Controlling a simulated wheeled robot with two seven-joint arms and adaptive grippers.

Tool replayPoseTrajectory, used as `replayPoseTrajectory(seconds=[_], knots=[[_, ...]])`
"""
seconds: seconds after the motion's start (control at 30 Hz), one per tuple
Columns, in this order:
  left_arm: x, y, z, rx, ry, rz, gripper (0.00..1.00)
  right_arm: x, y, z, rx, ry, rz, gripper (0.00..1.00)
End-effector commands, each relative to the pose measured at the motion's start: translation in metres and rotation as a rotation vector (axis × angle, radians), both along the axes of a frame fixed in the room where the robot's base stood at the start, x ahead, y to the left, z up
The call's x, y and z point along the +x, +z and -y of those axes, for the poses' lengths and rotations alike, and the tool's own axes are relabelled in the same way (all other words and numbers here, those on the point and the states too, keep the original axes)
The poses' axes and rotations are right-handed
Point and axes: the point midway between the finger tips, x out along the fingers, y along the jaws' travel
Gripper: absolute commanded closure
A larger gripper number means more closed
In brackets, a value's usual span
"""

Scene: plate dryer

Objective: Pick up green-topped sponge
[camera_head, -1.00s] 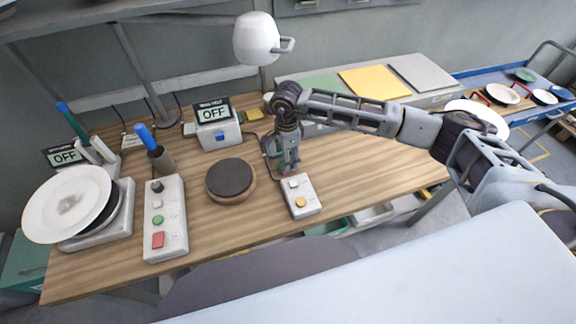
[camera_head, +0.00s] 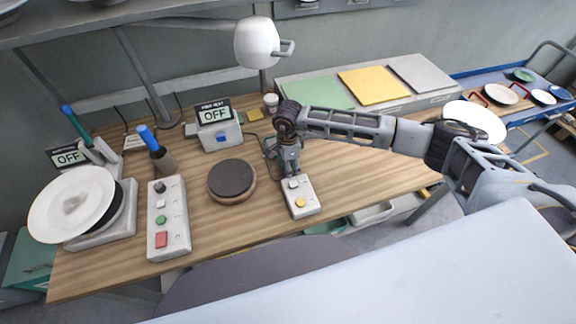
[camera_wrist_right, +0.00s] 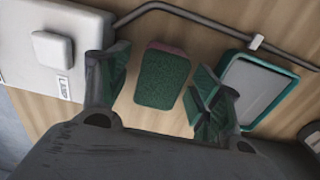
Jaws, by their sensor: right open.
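The sponge (camera_wrist_right: 162,80), with a dark green top and a pinkish edge, lies on the wooden worktop in the right wrist view. My right gripper (camera_head: 290,169) is open and points down behind the small box with a white and a yellow button. In the wrist view its green-padded fingers stand on the left and right of the sponge, with gaps on both sides. In the head view the gripper and wrist hide the sponge. My left gripper is not in view.
The button box (camera_head: 301,198) is close in front of the right gripper. A green-rimmed tray (camera_wrist_right: 262,88) lies right of the fingers. A dark round disc (camera_head: 231,178) and a longer button panel (camera_head: 168,220) stand to the left. A white cup (camera_head: 271,100) is behind.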

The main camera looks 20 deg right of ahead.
Motion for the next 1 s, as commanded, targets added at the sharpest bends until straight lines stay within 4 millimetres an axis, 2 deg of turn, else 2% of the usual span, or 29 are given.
replayPoseTrajectory(seconds=[0.47,0.73,1.0], knots=[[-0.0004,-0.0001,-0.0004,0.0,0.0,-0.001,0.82,0.0001,-0.0016,-0.0003,0.0,0.0,0.001,0.36],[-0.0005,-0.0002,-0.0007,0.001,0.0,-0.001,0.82,0.0002,-0.0015,-0.0003,0.0,0.0,0.001,0.66],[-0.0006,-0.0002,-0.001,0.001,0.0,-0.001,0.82,0.0002,-0.0015,-0.0002,0.0,0.0,0.001,0.68]])
